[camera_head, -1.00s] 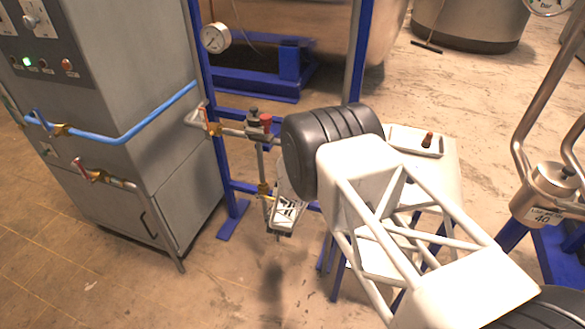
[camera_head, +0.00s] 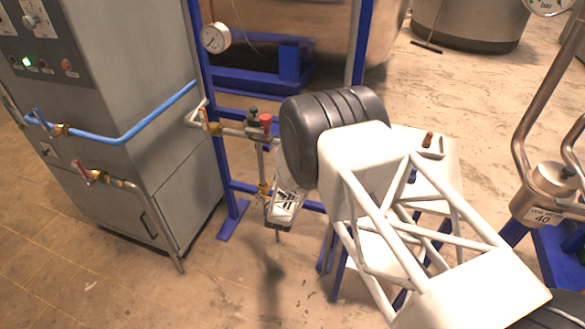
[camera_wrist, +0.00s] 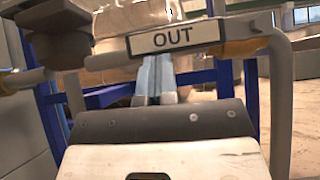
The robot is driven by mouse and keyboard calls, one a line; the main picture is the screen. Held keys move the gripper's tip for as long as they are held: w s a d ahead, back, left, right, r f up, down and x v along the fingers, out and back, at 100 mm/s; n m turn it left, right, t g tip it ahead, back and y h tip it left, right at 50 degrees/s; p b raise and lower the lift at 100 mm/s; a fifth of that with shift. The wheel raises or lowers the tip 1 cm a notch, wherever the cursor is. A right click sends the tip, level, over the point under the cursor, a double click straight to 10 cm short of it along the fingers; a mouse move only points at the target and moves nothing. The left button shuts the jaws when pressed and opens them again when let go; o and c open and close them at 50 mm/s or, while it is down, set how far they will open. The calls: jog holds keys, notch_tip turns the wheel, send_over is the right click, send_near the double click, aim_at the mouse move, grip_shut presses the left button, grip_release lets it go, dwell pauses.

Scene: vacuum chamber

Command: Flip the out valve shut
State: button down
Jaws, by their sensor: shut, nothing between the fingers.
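In the wrist view, a white plate reading OUT (camera_wrist: 173,38) sits on a horizontal grey pipe, with a brass fitting (camera_wrist: 245,47) at its right end. The valve's handle cannot be made out clearly. My gripper (camera_wrist: 155,80) has its bluish-grey fingers together, empty, just below the OUT plate; contact cannot be told. In the head view, my gripper's body (camera_head: 284,207) hangs beside the thin vertical pipe of the blue frame. A brass fitting (camera_head: 263,188) on that pipe is just above and left of it. The OUT plate is not readable there.
A grey cabinet (camera_head: 175,150) with a blue hose (camera_head: 150,124) and a red-handled valve (camera_head: 90,177) stands at left. Red and black knobs (camera_head: 264,120) sit above my gripper. A white table (camera_head: 445,172) stands behind my arm. Floor is open at lower left.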

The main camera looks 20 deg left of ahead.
jog(key=d+r+m+g+h, duration=0.3)
jog(key=r+m+g+h, duration=0.2)
jog(key=m, duration=0.8)
jog(key=d+r+m+g+h, duration=0.3)
jog(key=r+m+g+h, duration=0.3)
jog(key=m, duration=0.7)
jog(key=shift+r+m+g, duration=0.3)
jog(key=shift+r+g, duration=0.85)
jog(key=shift+g, duration=0.65)
jog(key=shift+d, duration=0.15)
